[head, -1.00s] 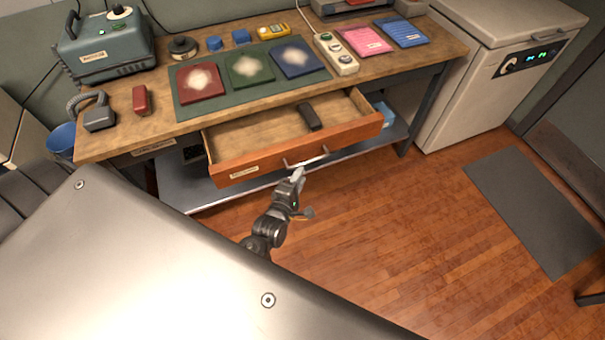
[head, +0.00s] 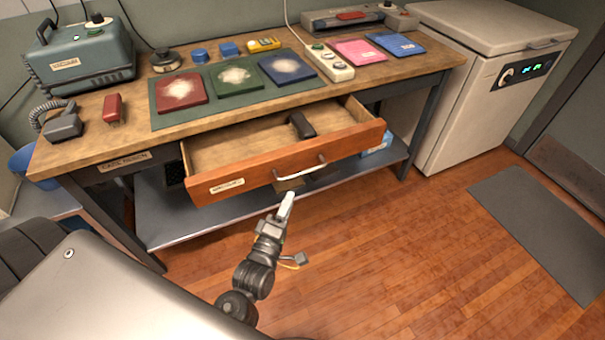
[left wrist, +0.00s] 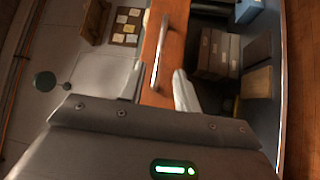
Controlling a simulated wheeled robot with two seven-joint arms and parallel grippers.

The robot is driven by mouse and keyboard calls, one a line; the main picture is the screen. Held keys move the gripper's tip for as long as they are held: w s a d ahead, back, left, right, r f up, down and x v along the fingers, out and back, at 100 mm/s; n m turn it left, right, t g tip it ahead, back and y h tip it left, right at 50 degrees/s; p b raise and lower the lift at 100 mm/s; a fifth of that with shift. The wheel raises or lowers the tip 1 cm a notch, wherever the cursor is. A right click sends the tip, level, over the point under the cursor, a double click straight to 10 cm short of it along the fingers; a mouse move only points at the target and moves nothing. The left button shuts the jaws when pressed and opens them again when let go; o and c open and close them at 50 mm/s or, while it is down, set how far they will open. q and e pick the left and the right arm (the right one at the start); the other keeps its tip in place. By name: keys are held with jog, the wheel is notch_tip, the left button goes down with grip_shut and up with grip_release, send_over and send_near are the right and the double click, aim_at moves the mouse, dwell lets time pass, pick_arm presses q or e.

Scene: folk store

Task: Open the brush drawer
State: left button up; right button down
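The wooden drawer (head: 235,182) under the workbench stands pulled out, its inside visible. A small label sits on its front, too blurred to read. Its pale bar handle (head: 300,172) is on the front and also shows in the left wrist view (left wrist: 157,60). A dark block (head: 302,125) lies inside the drawer toward the back right. My left gripper (head: 287,203) is just in front of and below the handle, apart from it. In the left wrist view its two fingers (left wrist: 159,92) are spread, with nothing between them; the handle lies ahead. My right gripper is not in view.
A lower shelf (head: 215,220) runs beneath the drawer. A white chest unit (head: 470,90) stands right. The wooden floor in front is clear, with a grey mat (head: 550,230).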

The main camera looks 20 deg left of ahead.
aim_at(302, 172)
pick_arm(q)
jog(key=w, duration=0.7)
jog(key=w+r, duration=0.1)
jog(key=w, duration=0.2)
jog(key=shift+w+a+r, duration=0.1)
jog(key=shift+w+a, duration=0.1)
jog(key=shift+a, duration=0.15)
grip_shut()
